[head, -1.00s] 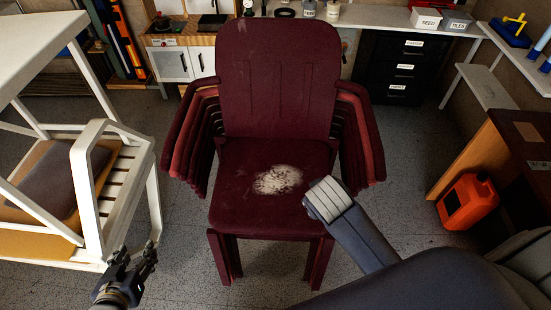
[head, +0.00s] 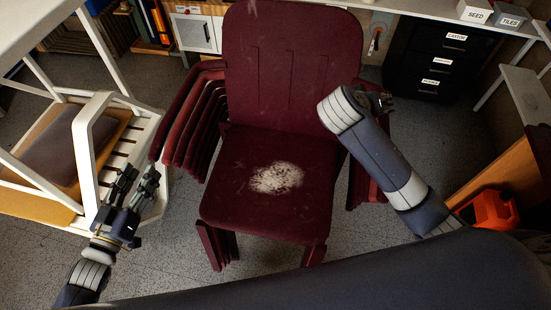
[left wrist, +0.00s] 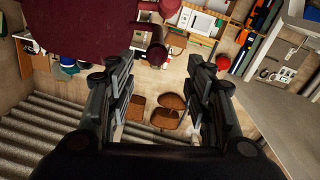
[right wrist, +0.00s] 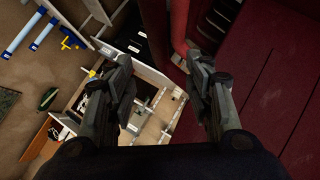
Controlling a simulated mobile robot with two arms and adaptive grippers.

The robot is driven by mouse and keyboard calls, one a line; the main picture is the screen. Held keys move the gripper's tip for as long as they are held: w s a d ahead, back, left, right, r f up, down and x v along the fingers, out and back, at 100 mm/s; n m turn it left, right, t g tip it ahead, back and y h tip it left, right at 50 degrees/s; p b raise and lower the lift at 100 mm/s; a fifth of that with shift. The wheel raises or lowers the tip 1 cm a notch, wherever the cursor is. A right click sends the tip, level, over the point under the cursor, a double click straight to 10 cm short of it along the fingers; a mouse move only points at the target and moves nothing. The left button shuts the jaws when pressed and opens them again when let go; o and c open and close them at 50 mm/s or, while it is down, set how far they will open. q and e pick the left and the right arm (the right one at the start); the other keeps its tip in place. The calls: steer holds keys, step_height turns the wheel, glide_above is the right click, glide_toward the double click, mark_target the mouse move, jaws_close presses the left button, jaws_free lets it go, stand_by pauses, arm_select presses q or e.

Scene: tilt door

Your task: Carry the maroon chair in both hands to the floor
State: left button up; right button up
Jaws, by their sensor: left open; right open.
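The maroon chair (head: 290,60) is the top of a nested stack of maroon chairs, with a pale worn patch on its seat. It faces me, upright. My left gripper (head: 137,172) is open and empty, just left of the front ends of the left armrests. In the left wrist view the maroon chair (left wrist: 75,25) fills the upper left, outside the fingers. My right gripper (head: 382,101) is open beside the backrest, above the right armrests, partly hidden by my arm. In the right wrist view the maroon backrest (right wrist: 275,90) is at the right and a red armrest (right wrist: 179,35) shows near the fingers.
A white slatted chair with a brown cushion (head: 50,155) and a white table stand close on the left. An orange can (head: 492,210) and a wooden cabinet stand at the right. Black drawers (head: 437,60) and a workbench are behind.

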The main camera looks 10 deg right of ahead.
mark_target(160, 138)
arm_select(q)
steer(key=x, duration=1.1)
steer(key=shift+w+d, duration=0.2)
steer(key=shift+d, duration=0.15)
arm_select(e)
steer(key=x, duration=1.2)
steer(key=shift+s, duration=0.1)
steer(key=shift+a, duration=0.1)
arm_select(q)
jaws_close()
arm_select(e)
jaws_close()
arm_select(q)
steer(key=shift+w+r, duration=0.15)
steer(key=shift+r, duration=0.1)
arm_select(e)
steer(key=shift+w+r, duration=0.2)
steer(key=shift+r, duration=0.05)
